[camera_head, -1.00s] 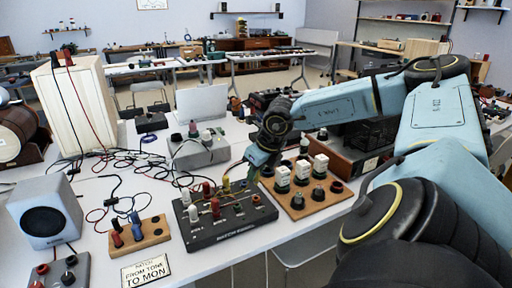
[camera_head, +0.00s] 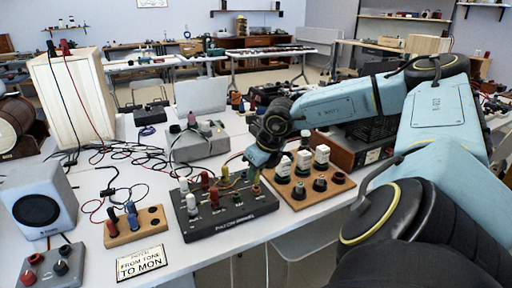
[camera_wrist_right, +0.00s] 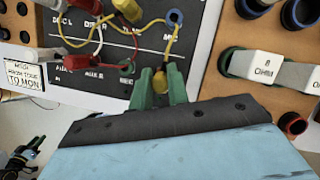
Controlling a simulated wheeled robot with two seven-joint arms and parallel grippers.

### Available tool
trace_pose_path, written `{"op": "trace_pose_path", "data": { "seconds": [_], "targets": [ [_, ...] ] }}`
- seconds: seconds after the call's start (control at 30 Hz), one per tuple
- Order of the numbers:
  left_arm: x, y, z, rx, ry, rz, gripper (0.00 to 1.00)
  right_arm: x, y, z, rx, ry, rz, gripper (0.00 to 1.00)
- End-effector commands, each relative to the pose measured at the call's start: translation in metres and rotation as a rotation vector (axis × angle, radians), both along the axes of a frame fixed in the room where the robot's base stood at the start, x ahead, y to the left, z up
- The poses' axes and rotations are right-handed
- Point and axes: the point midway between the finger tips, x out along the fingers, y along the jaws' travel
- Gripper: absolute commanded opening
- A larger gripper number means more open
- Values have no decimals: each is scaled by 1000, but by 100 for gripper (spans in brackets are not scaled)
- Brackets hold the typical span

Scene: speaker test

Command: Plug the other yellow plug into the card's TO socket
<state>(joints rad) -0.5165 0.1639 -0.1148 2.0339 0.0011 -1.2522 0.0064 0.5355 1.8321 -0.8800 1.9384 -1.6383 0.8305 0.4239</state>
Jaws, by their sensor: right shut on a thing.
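The black patch panel (camera_head: 228,226) stands on the white table. The card (camera_head: 141,262) in front reads FROM TONE TO MON; it also shows in the right wrist view (camera_wrist_right: 25,76). My right gripper (camera_head: 255,183) is over the panel's right end. In the right wrist view its green fingers (camera_wrist_right: 160,88) are shut on a yellow plug (camera_wrist_right: 160,80). The first yellow plug (camera_wrist_right: 128,9) stands in the panel, with a yellow cord. Whether the held plug touches the panel, I cannot tell.
Red and white plugs stand close by on the panel. A wooden board (camera_head: 308,197) with white blocks marked OHM is right beside it. A wooden plug holder (camera_head: 136,228) and a speaker (camera_head: 40,200) stand at left. Loose cables (camera_head: 125,160) lie behind.

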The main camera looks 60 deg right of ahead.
Motion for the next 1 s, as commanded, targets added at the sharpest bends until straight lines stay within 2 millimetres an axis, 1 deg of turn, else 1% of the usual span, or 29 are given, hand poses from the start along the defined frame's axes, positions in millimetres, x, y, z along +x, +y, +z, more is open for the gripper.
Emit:
{"op": "trace_pose_path", "data": {
  "seconds": [0.37, 0.7, 1.0],
  "targets": [
    [0, 0, -1, -1, 1, 1, 36, 0, 0, 0, 0, 0, 0, 0],
    [0, 0, -9, 0, 0, 1, 36, 0, 0, -5, 0, 1, 0, 0],
    [0, 0, -8, 0, 0, 0, 36, 0, 0, -4, 0, 0, 0, 0]
  ]
}}
